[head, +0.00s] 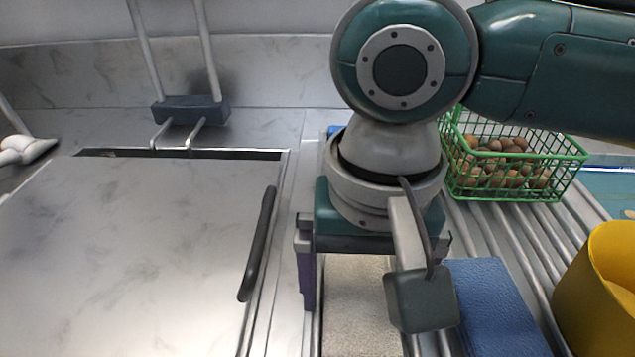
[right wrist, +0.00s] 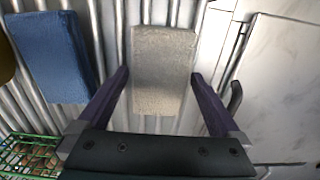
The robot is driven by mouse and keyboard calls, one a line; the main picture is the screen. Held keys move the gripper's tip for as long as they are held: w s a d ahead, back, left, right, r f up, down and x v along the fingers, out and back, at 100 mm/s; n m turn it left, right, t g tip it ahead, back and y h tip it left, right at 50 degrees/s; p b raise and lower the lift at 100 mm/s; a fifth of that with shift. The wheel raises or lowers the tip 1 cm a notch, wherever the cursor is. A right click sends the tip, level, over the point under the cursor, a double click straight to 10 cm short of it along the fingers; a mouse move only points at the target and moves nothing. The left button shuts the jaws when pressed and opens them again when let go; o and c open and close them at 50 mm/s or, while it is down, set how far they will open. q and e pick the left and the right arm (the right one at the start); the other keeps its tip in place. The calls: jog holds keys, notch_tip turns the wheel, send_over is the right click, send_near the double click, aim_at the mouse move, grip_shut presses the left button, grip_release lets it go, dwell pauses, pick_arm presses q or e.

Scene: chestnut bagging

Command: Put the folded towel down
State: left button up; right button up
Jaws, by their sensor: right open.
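A beige folded towel (head: 352,290) lies flat on the metal slats below my right gripper (head: 362,290). In the right wrist view the towel (right wrist: 163,70) shows between the two purple fingers of the gripper (right wrist: 160,76). The fingers are spread wider than the towel, with a gap on each side, and hold nothing. I cannot tell how far above the slats the fingertips are. In the head view my right wrist hides part of the towel and one finger. My left gripper is in neither view.
A blue folded cloth or pad (head: 495,305) lies on the slats right of the towel. A green wire basket (head: 570,165) of brown chestnuts stands behind, and a yellow container (head: 600,295) at the right. A marbled metal lid (head: 130,255) with a dark handle (head: 258,245) fills the left.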

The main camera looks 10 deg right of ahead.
aim_at(360, 294)
notch_tip(360, 294, up, 12)
jog(key=p, duration=0.2)
jog(key=shift+r+p, duration=0.15)
jog(key=shift+p, duration=0.2)
